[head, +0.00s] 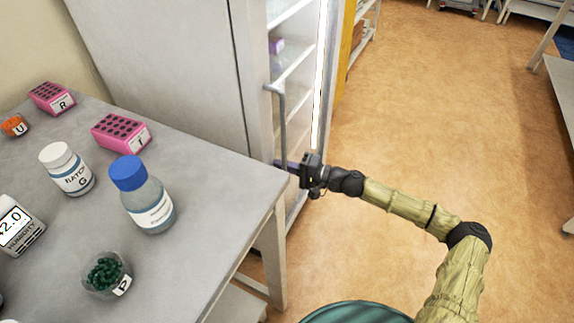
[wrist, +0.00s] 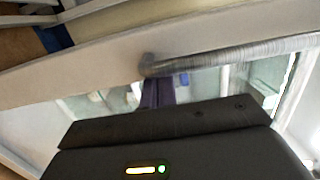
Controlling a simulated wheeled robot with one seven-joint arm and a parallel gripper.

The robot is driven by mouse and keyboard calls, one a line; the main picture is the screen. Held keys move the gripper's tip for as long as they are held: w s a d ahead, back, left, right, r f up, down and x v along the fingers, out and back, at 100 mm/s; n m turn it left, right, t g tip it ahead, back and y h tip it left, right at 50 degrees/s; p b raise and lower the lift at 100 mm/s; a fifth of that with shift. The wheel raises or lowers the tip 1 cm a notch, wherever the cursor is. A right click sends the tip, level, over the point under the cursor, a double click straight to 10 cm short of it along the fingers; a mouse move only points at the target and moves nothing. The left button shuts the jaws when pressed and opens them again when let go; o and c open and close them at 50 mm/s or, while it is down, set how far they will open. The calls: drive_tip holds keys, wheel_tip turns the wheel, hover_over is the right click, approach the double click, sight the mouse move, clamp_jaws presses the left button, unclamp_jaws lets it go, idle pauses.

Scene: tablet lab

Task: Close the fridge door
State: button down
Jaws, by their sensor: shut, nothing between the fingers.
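The fridge (head: 165,60) is a tall pale grey cabinet behind the table, with lit shelves visible in its front. Its door handle (head: 282,118) is an upright metal bar near the front's left side. In the wrist view the handle (wrist: 240,53) crosses the upper right, with its end mount beside my fingers. I cannot tell how far the door stands open. My gripper (head: 281,164) is shut and empty, its purple fingers pointing left near the handle's lower end. The fingers (wrist: 158,92) also show in the wrist view. Whether they touch the handle or door is unclear.
A grey table (head: 215,185) stands close left of my gripper. It bears a blue-capped bottle (head: 148,200), a white jar (head: 68,170), pink racks (head: 121,132) and a cup of green beads (head: 106,275). The orange floor (head: 440,110) to the right is clear.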

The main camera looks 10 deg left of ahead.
drive_tip(key=shift+w+a+r, duration=0.1)
drive_tip(key=shift+a+r, duration=0.3)
drive_tip(key=shift+d+f, duration=0.1)
drive_tip(key=shift+d, duration=0.3)
drive_tip(key=s+d+p, duration=0.1)
drive_tip(key=s+d, duration=0.1)
drive_tip(key=d, duration=1.5)
drive_tip(key=shift+d+f, duration=0.2)
drive_tip(key=shift+f, duration=0.15)
